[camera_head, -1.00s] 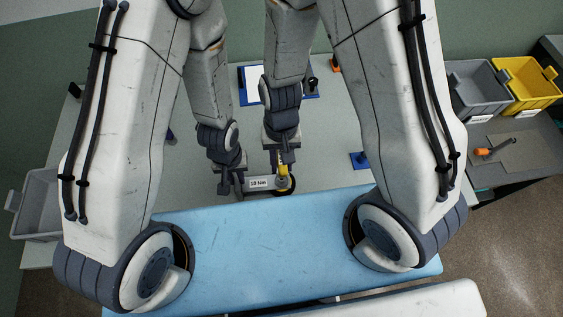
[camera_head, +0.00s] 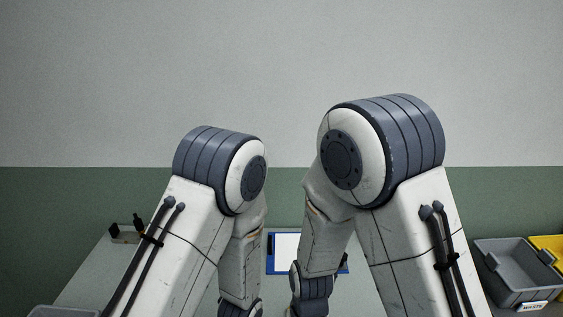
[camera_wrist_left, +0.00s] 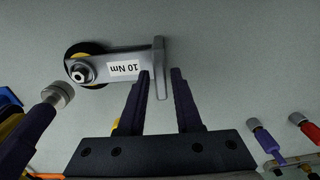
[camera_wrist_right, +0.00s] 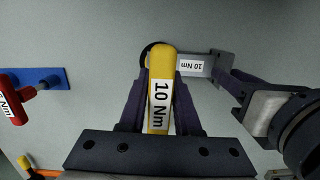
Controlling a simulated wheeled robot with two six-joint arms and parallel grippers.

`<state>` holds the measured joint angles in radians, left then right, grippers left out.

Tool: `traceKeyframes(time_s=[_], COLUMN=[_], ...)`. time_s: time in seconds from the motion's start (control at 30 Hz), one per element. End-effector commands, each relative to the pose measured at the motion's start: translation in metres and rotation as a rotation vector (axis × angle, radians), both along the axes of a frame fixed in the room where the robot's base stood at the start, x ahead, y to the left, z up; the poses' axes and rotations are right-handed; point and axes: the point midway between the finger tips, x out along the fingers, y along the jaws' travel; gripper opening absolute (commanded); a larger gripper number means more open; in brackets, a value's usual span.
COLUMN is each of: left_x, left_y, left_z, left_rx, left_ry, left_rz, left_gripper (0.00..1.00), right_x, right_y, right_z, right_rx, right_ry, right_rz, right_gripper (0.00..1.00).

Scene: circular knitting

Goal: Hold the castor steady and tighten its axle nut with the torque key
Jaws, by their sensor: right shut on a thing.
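The castor, a grey fork with a "10 Nm" label (camera_wrist_left: 122,68), lies on the table in the left wrist view. Its dark wheel and axle nut (camera_wrist_left: 82,73) are at the left, its upright end plate (camera_wrist_left: 159,50) at the right. My left gripper (camera_wrist_left: 162,73) is open, fingers on either side of the plate with a small gap showing. My right gripper (camera_wrist_right: 159,85) is shut on the yellow torque key (camera_wrist_right: 161,65), marked "10 Nm", which partly hides the wheel. The key's metal socket (camera_wrist_left: 58,95) appears beside the nut, apart from it. The head view shows neither gripper.
Blue (camera_wrist_left: 268,142) and red (camera_wrist_left: 303,128) keys lie right in the left wrist view.

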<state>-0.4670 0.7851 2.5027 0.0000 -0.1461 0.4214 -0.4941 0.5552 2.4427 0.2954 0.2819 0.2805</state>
Motion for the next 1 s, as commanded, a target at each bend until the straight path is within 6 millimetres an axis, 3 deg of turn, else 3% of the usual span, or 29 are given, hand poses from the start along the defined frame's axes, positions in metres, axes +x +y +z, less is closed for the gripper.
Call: traceKeyframes(time_s=[0.33,0.4,0.43,0.67,0.77,1.0], left_x=[-0.0001,-0.0001,-0.0001,-0.0001,-0.0001,-0.0001], left_y=[0.0001,0.0001,0.0001,0.0,0.0,0.0], left_z=[0.0054,0.0054,0.0054,0.0053,0.0053,0.0053], left_rx=[0.0,0.0,0.0,0.0,0.0,0.0], left_ry=[0.0,0.0,0.0,0.0,0.0,0.0], left_rz=[0.0,0.0,0.0,0.0,0.0,0.0], left_gripper=[0.33,0.6,0.68,0.68,0.3,0.27], right_x=[0.0,0.0,0.0,0.0001,0.0001,0.0001], right_y=[0.0,0.0001,0.0,0.0001,0.0,0.0], right_z=[0.0001,0.0001,0.0001,0.0001,0.0001,0.0001], right_rx=[0.0,0.0,0.0,0.0,0.0,0.0], right_ry=[0.0,0.0,0.0,0.0,0.0,0.0], right_rz=[0.0,0.0,0.0,0.0,0.0,0.0], right_gripper=[0.0,0.0,0.0,0.0,0.0,0.0])
